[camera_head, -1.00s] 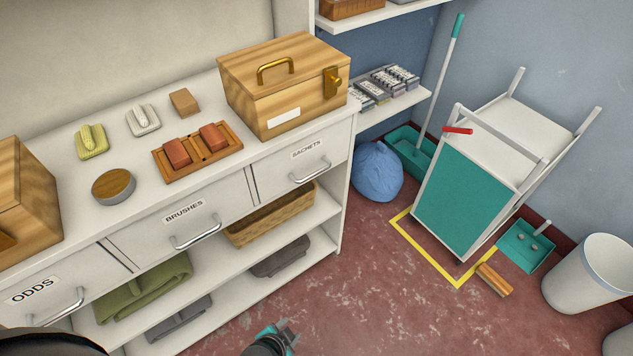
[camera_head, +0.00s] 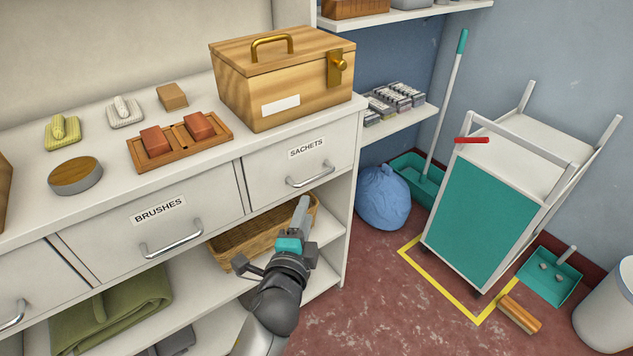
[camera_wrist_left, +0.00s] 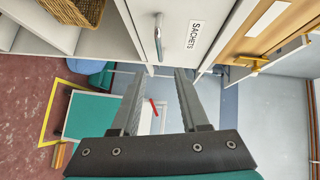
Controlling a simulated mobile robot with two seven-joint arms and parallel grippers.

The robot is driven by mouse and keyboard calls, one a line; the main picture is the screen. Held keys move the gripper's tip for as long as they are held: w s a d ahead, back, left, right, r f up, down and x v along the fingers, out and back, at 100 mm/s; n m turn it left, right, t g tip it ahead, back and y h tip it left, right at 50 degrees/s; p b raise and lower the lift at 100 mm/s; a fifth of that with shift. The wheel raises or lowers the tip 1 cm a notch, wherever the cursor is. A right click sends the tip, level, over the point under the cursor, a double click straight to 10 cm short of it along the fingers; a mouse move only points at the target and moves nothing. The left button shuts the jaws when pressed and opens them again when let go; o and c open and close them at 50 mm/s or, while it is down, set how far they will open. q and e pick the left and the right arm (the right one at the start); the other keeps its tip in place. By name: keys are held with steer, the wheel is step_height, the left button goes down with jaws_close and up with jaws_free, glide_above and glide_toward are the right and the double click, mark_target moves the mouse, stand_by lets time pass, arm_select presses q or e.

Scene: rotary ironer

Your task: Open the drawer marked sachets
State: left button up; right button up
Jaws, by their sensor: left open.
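The drawer marked sachets (camera_head: 270,168) is the right-hand one under the counter and looks shut. Its silver bar handle (camera_head: 310,176) is below the label. In the left wrist view the handle (camera_wrist_left: 158,38) lies ahead of the fingers, near the SACHETS label (camera_wrist_left: 194,35). My left gripper (camera_head: 303,205) is just below and in front of the handle, apart from it. In the wrist view the left gripper (camera_wrist_left: 161,72) is open with nothing between its fingers. My right gripper is not in view.
The brushes drawer (camera_head: 150,220) is to the left. A wooden box (camera_head: 283,85) stands on the counter above. A wicker basket (camera_head: 240,238) sits on the shelf below, behind my arm. A blue bag (camera_head: 382,198) and a teal cart (camera_head: 480,215) stand at the right.

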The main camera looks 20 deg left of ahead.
mark_target(317, 176)
arm_select(q)
steer(key=shift+w+a+f+b, duration=0.3)
steer(key=shift+w+b, duration=0.5)
steer(key=shift+w, duration=1.45)
steer(key=shift+w+a+f+b, duration=0.3)
steer(key=shift+w+b, duration=0.45)
steer(key=shift+w, duration=1.5)
steer(key=shift+w+a+f+b, duration=0.3)
steer(key=shift+w+b, duration=0.5)
steer(key=shift+w, duration=1.45)
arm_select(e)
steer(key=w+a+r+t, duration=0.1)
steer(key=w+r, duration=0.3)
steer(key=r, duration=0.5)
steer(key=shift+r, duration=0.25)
arm_select(q)
steer(key=shift+d+f, duration=0.1)
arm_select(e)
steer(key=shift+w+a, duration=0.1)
arm_select(q)
jaws_close()
